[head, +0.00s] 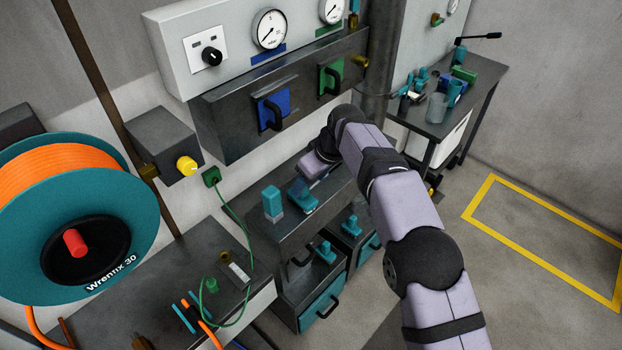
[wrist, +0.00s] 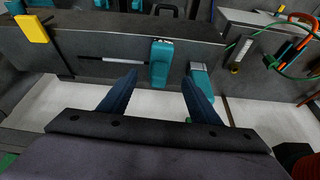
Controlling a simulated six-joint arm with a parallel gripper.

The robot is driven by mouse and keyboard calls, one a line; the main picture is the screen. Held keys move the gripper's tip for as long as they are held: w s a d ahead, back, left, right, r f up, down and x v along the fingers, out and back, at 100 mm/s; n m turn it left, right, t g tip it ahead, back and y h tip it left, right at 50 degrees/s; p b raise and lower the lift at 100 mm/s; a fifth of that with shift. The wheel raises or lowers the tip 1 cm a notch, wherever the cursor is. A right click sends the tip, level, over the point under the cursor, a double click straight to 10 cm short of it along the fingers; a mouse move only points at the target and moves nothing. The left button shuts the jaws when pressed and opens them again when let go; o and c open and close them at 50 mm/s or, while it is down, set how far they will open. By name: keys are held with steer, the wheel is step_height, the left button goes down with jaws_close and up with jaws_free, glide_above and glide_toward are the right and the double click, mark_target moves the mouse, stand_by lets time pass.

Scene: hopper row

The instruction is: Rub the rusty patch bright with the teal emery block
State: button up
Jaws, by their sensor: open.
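A teal block with a grey lower part (head: 272,204) stands on the dark bench top; it looks like the emery block. In the wrist view it seems to be the teal piece (wrist: 201,80) by the right finger, partly hidden by it. A second teal tool (head: 302,196) lies just right of it, and in the wrist view it (wrist: 160,62) shows between and beyond my fingertips. My gripper (wrist: 160,77) is open and empty above the bench; in the head view my arm partly hides it. I cannot make out a rusty patch in either view.
A side bench at lower left holds a metal plate (head: 236,270), a green wire and small tools. A large orange cable reel (head: 70,225) stands at left. Gauges and a dark panel with blue (head: 274,108) and green handles are behind. A cluttered cart (head: 450,105) stands at upper right.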

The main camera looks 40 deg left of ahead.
mark_target(304, 197)
steer(key=shift+f, duration=0.1)
steer(key=shift+p+x, duration=1.8)
steer(key=shift+x, duration=1.7)
steer(key=c, duration=1.2)
steer(key=o, duration=0.8)
steer(key=shift+o, duration=0.2)
steer(key=shift+r, duration=0.35)
steer(key=shift+c, duration=0.4)
